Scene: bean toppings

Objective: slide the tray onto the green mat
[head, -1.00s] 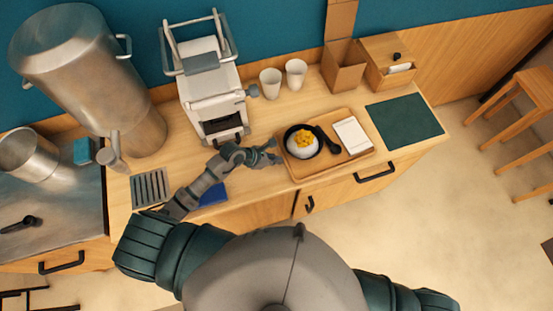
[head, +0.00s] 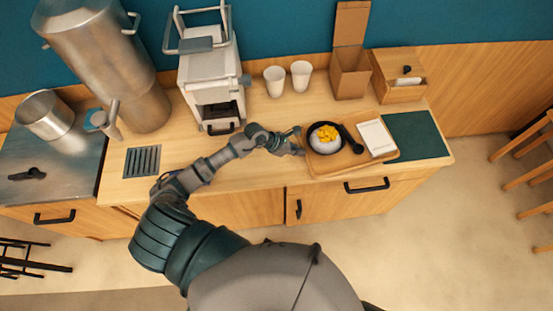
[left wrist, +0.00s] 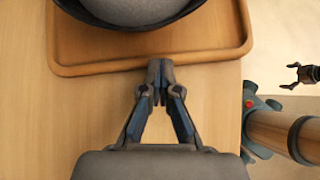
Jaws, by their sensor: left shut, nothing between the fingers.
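The wooden tray (head: 357,168) stands on the counter and carries a black bowl with yellow topping, a black spoon and a white card. Its right end meets the green mat (head: 425,138) and seems to lap over the mat's left edge; most of the mat is bare. My left gripper (head: 297,142) is shut and empty at the tray's left side. In the left wrist view its fingertips (left wrist: 160,74) press against or just touch the tray's rim (left wrist: 100,69). In that view a small dark gripper (left wrist: 298,76), apparently my right one, hangs over the floor with fingers apart.
A wooden box (head: 400,90) and a tall brown carton (head: 349,75) stand behind the tray. Two white cups (head: 301,74) and a white machine (head: 210,85) are further left. The counter's front edge runs close to the tray.

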